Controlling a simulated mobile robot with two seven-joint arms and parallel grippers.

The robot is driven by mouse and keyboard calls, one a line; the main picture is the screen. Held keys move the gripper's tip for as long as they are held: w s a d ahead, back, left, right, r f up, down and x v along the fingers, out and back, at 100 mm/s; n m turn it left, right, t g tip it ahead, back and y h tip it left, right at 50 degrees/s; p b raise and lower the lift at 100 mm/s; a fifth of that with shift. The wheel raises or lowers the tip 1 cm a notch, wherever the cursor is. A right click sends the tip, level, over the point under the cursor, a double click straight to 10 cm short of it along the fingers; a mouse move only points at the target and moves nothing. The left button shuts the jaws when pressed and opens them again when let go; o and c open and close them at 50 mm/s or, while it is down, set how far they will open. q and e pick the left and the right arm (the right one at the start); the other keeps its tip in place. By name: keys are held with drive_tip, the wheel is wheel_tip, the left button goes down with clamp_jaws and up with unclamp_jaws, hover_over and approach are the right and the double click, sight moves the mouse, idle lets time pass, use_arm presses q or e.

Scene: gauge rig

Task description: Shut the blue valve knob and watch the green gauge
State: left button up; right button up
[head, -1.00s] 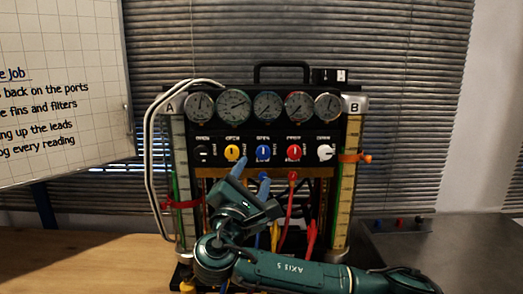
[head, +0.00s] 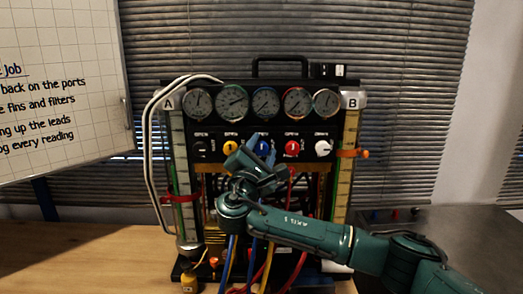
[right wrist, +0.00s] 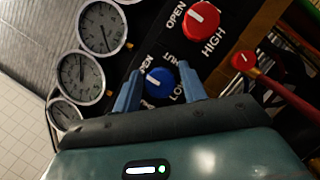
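The blue valve knob (right wrist: 158,83) sits on the black panel under the middle gauge. In the head view it (head: 263,146) is partly hidden by my right gripper (head: 258,148). In the right wrist view my right gripper (right wrist: 158,80) is open, with one blue finger on each side of the knob. Small gaps seem to show between knob and fingers; I cannot tell contact surely. The green-rimmed gauge (head: 232,101) is second from left in the head view, its needle tilted up to the right. My left gripper is in neither view.
A red knob (right wrist: 201,18) is close beside the blue one. A yellow knob (head: 230,147) and a white knob (head: 323,148) share the row. Coloured hoses (head: 262,262) hang below. A whiteboard (head: 60,90) stands at left; the wooden bench (head: 80,265) there is clear.

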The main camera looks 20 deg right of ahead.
drive_tip(key=c, duration=0.7)
drive_tip(key=shift+f, duration=0.1)
